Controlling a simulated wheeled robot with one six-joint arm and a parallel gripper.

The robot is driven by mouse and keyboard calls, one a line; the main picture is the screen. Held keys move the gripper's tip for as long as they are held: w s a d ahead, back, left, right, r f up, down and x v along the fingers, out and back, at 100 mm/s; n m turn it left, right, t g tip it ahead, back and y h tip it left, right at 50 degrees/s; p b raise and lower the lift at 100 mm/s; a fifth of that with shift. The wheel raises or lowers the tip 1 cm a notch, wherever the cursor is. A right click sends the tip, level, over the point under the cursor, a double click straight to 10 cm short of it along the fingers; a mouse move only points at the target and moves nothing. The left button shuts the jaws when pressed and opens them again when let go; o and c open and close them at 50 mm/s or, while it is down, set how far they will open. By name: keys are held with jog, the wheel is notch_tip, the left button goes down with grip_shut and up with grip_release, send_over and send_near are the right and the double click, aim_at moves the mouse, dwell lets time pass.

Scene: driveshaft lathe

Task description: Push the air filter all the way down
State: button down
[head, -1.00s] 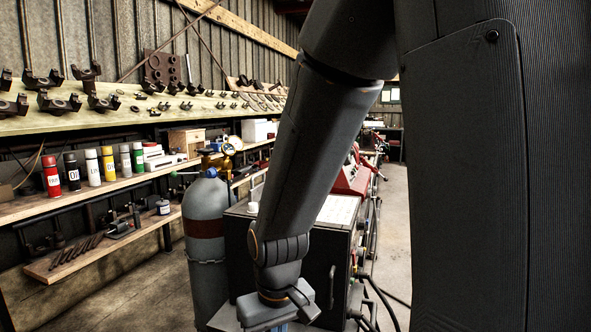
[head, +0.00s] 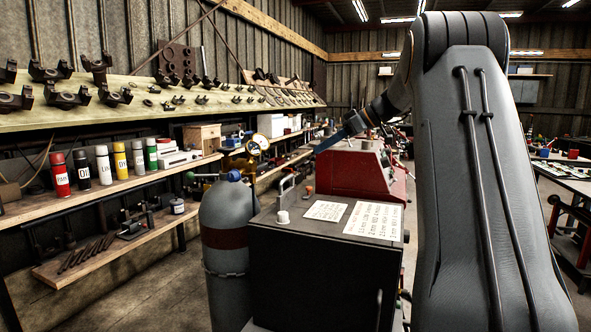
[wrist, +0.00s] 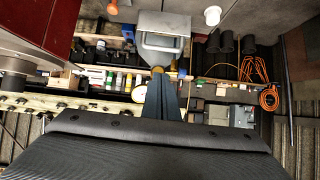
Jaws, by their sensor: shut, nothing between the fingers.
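My gripper (head: 330,142) is shut and empty. In the head view its blue fingers point left and slightly down, in front of the shelves beyond the dark cabinet. In the wrist view the fingers (wrist: 164,82) come together at the middle, with a grey metal bracket shape (wrist: 164,22) just past the tips in the picture. I cannot pick out the air filter with certainty. A white knob (head: 283,217) and a small orange-red knob (head: 309,190) stand up on the cabinet top; similar white (wrist: 212,16) and orange (wrist: 112,6) knobs show in the wrist view.
The dark cabinet (head: 310,258) carries label sheets. A grey gas cylinder (head: 228,272) stands to its left, a red machine (head: 355,172) behind it. Shelves with spray cans (head: 104,164) line the left wall. Bare floor (head: 155,278) lies below them.

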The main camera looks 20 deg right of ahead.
jog(key=p, duration=0.6)
send_over(289, 192)
jog(key=s+d, duration=0.2)
notch_tip(289, 192, down, 9)
jog(key=shift+w+a, duration=0.2)
jog(key=shift+w, duration=0.05)
jog(key=shift+f+b, duration=0.2)
jog(key=shift+b, duration=0.3)
notch_tip(289, 192, down, 5)
jog(key=b, duration=0.7)
jog(key=shift+b, duration=0.3)
